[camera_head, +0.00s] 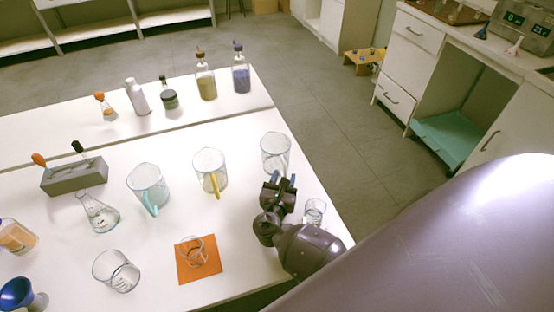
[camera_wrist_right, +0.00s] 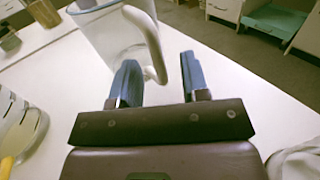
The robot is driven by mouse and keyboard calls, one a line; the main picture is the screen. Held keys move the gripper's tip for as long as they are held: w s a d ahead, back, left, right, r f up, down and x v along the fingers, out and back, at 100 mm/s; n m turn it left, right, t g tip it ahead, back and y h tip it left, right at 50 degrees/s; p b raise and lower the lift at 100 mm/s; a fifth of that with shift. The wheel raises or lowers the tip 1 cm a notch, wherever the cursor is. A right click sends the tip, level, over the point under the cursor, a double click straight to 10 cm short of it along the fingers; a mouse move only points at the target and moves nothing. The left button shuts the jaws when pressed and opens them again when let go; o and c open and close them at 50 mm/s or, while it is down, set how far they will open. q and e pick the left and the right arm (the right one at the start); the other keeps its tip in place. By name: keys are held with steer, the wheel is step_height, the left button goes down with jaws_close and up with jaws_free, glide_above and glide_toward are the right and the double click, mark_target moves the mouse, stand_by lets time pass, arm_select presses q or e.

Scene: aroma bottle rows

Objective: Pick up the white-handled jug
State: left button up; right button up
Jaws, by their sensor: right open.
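The white-handled jug (camera_head: 275,150) is clear glass and stands upright near the right edge of the white table. In the right wrist view the jug (camera_wrist_right: 112,36) fills the upper left, and its white handle (camera_wrist_right: 153,45) curves down into the gap between my fingers. My right gripper (camera_head: 281,181) is open just in front of the jug, with blue fingertips that also show in the right wrist view (camera_wrist_right: 160,75). I cannot tell whether a finger touches the handle. In the head view the gripper hides the handle. My left gripper is out of view.
A yellow-handled jug (camera_head: 210,171) and a teal-handled jug (camera_head: 147,185) stand to the left. A small beaker (camera_head: 315,211) is close to my right gripper. Another beaker (camera_head: 193,252) sits on an orange mat (camera_head: 211,267). Several bottles stand behind.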

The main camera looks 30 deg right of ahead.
steer(key=shift+x, duration=0.9)
jaws_close()
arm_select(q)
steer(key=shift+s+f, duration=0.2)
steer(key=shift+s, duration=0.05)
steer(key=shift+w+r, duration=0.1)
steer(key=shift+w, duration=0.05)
arm_select(e)
steer(key=shift+r, duration=0.1)
steer(key=shift+r, duration=0.35)
steer(key=shift+r+p, duration=0.35)
steer(key=shift+r, duration=0.55)
step_height(320, 180, up, 13)
steer(key=p, duration=0.3)
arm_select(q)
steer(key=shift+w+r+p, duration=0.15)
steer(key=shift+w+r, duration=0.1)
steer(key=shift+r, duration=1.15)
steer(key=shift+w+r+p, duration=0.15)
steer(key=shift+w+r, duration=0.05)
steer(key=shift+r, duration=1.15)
arm_select(e)
step_height(320, 180, up, 4)
glide_above(285, 169)
steer(key=shift+w+d+r, duration=0.1)
steer(key=shift+w+d, duration=0.1)
steer(key=shift+w, duration=0.1)
